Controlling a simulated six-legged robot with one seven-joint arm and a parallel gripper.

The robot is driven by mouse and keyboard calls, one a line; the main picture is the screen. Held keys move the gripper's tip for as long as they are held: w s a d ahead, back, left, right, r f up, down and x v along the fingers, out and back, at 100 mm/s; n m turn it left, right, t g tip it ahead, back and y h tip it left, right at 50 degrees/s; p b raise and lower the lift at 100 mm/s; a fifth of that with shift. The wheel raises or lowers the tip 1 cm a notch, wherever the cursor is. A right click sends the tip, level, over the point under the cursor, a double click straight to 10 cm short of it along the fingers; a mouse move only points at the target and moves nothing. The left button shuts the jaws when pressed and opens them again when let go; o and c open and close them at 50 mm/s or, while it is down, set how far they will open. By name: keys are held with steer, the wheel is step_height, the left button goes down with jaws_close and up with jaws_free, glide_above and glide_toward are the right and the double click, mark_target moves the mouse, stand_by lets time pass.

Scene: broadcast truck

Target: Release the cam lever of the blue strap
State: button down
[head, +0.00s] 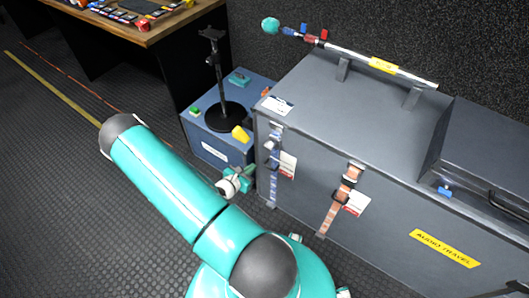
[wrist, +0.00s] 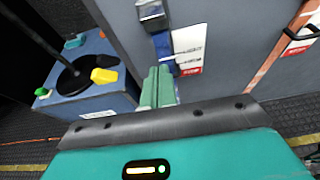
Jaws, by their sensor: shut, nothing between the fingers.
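The blue strap (head: 273,188) hangs down the front of the large grey case, near its left end, with a white and red tag beside it. In the wrist view the strap (wrist: 161,44) runs down from a grey metal buckle (wrist: 152,14). I cannot make out clearly how its cam lever stands. My gripper (head: 250,172) is just left of the strap in the head view. In the wrist view its two green fingers (wrist: 158,74) are together and empty, pointing at the strap below the buckle. They hide the strap's lower part; I cannot tell whether they touch it.
An orange strap (head: 337,205) with its own buckle and tag hangs to the right on the grey case (head: 395,205). A blue box (head: 208,150) left of the case carries a black stand (head: 222,112) and a yellow block (head: 241,134). A pole (head: 345,52) lies across supports on top.

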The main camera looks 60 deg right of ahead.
mark_target(270, 144)
steer(key=shift+s+d+f, duration=0.1)
steer(key=shift+d+f, duration=0.05)
steer(key=s+d, duration=0.1)
steer(key=d, duration=0.8)
steer(key=shift+s+r, duration=0.2)
steer(key=shift+r, duration=0.2)
